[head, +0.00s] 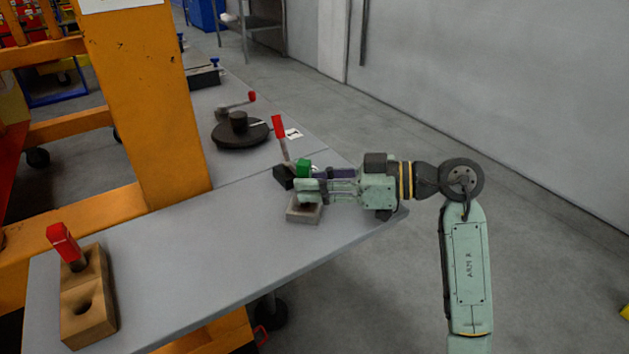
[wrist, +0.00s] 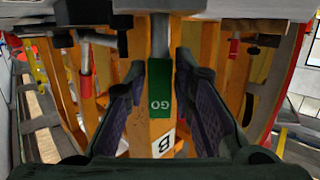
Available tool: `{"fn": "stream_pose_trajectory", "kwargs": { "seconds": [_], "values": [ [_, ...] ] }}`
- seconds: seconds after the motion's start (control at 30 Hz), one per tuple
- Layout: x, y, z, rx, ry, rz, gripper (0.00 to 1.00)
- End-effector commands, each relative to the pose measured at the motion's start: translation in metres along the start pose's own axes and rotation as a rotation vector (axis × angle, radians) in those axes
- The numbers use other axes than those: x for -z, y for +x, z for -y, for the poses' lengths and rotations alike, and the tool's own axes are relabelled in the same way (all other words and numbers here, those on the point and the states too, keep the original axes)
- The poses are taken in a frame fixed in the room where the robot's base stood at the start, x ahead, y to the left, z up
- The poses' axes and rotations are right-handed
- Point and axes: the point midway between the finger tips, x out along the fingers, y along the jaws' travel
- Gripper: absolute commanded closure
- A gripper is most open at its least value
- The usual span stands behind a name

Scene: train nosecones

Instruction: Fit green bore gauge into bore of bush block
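The green bore gauge (head: 304,168) is at the tips of my gripper (head: 312,184) in the head view. In the wrist view its green handle (wrist: 160,90), marked GO, sits between the two fingers (wrist: 160,80), which look closed on it. A grey shaft (wrist: 160,35) runs from the handle toward the top of the wrist view. A small grey block (head: 303,213), apparently the bush block, stands on the table directly below my fingers. Its bore and the shaft's lower end are hidden in the head view, so I cannot tell whether the shaft is in the bore.
A tan two-hole block (head: 88,290) at the front left holds a red-handled gauge (head: 64,245); its nearer hole is empty. A red-handled lever (head: 279,128) with a black base stands just behind my gripper. A dark round fixture (head: 240,131) is farther back. The middle tabletop is clear.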

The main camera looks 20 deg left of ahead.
Motion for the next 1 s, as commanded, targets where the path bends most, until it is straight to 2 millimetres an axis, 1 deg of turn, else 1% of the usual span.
{"fn": "stream_pose_trajectory", "kwargs": {
  "seconds": [0.03, 0.2, 0.23, 0.47, 0.57, 0.67, 0.77, 1.0],
  "values": [
    [0.0, 0.0, 0.0, 0.0, 0.0, 0.0, 0.71],
    [0.0, 0.0, 0.0, 0.0, 0.0, 0.0, 0.59],
    [0.0, 0.0, 0.0, 0.0, 0.0, 0.0, 0.59],
    [0.0, 0.0, 0.0, 0.0, 0.001, 0.001, 0.59],
    [0.0, -0.003, -0.001, -0.001, 0.001, 0.001, 0.59],
    [0.0, -0.014, -0.001, -0.004, 0.002, 0.001, 0.59],
    [0.0, -0.032, -0.001, -0.005, 0.002, 0.002, 0.59],
    [0.0, -0.084, -0.001, -0.004, 0.002, 0.002, 0.59]
  ]
}}
